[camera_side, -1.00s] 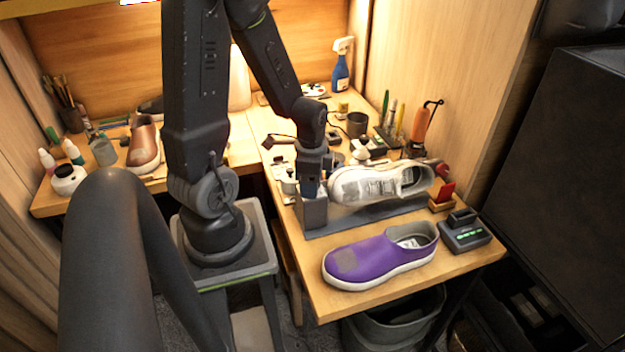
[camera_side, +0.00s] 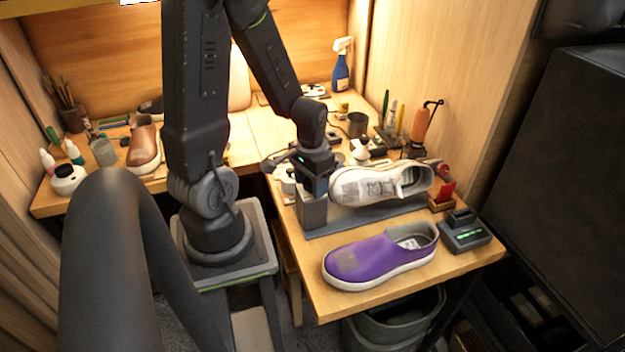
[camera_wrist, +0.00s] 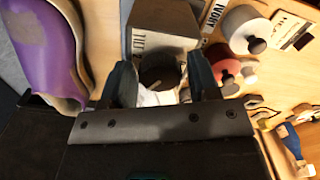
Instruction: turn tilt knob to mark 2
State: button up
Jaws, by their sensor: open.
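The tilt knob (camera_wrist: 160,72) is a dark round knob on the grey block of the shoe stand, seen in the wrist view beside the letters "TILT". My gripper (camera_wrist: 160,85) is open, with one finger on each side of the knob. I cannot tell whether the fingers touch it. In the side view my gripper (camera_side: 312,182) is over the stand's grey block (camera_side: 312,211), and the knob is hidden there. A white shoe (camera_side: 378,184) is mounted on the stand.
A purple shoe (camera_side: 380,260) lies in front of the stand, with a dark device (camera_side: 464,234) to its right. Jars with round lids (camera_wrist: 245,28) stand close to the block in the wrist view. Tools and a cup (camera_side: 357,125) are behind.

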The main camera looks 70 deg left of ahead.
jog(key=n, duration=0.5)
jog(key=c, duration=0.7)
jog(key=m, duration=0.3)
jog(key=shift+m, duration=0.4)
jog(key=shift+m, duration=2)
